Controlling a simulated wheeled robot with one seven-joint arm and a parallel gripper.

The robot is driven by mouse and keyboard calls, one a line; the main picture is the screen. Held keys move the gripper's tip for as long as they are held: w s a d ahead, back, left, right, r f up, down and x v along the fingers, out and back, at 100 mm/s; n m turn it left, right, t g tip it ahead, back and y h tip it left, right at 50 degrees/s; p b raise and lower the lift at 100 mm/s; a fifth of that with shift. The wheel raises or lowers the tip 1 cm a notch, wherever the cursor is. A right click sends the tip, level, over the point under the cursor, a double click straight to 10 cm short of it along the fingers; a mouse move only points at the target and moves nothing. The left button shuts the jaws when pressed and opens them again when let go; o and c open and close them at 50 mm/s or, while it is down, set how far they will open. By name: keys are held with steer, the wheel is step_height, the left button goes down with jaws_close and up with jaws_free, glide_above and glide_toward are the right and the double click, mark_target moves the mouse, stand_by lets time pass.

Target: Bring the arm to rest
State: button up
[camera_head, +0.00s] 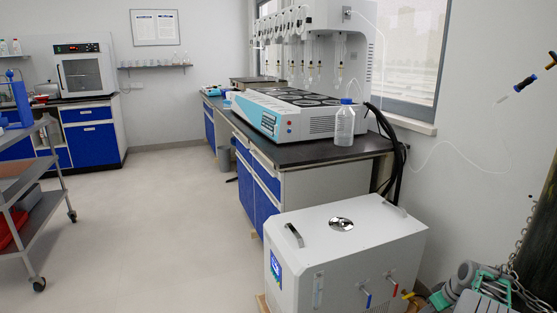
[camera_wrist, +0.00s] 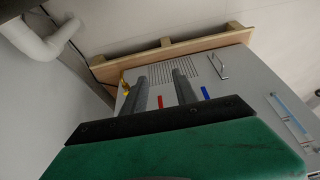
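My gripper (camera_wrist: 160,80) shows in the wrist view as two dark grey fingers standing apart above a green body. It is open, with nothing between the fingers. Behind the fingers is the white chiller box (camera_wrist: 240,80), with its red and blue valve handles; I cannot tell the exact distance. In the head view, grey and green parts of my arm (camera_head: 470,283) show at the bottom right, beside the chiller. The fingertips are not clearly seen there.
The white chiller (camera_head: 345,240) stands on the floor at the front. Behind it is a bench (camera_head: 290,157) with the distiller (camera_head: 290,118) and a clear bottle (camera_head: 345,124). A metal cart (camera_head: 50,165) stands at the left. The floor between is clear.

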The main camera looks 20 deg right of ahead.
steer(key=w+a+r+g+p, duration=0.1)
steer(key=w+a+r+p, duration=0.2)
steer(key=a+r+p, duration=0.9)
steer(key=w+a+r+p, duration=0.4)
steer(key=a+r, duration=1.3)
steer(key=r, duration=0.5)
steer(key=s+a+r+p, duration=0.4)
steer(key=a+r, duration=0.2)
steer(key=a, duration=0.1)
steer(key=s+a+r+p, duration=0.4)
steer(key=a+r, duration=0.1)
steer(key=a, duration=0.2)
steer(key=s+a+r+p, duration=0.2)
steer(key=s+a+p, duration=0.1)
steer(key=s, duration=0.3)
steer(key=s+a+r+p, duration=0.3)
steer(key=s+a+p, duration=0.1)
steer(key=s+a, duration=0.1)
steer(key=shift+s+a+r+m+h, duration=0.3)
steer(key=shift+s+a+r+m, duration=0.05)
steer(key=shift+a+m, duration=0.05)
steer(key=shift+r, duration=0.1)
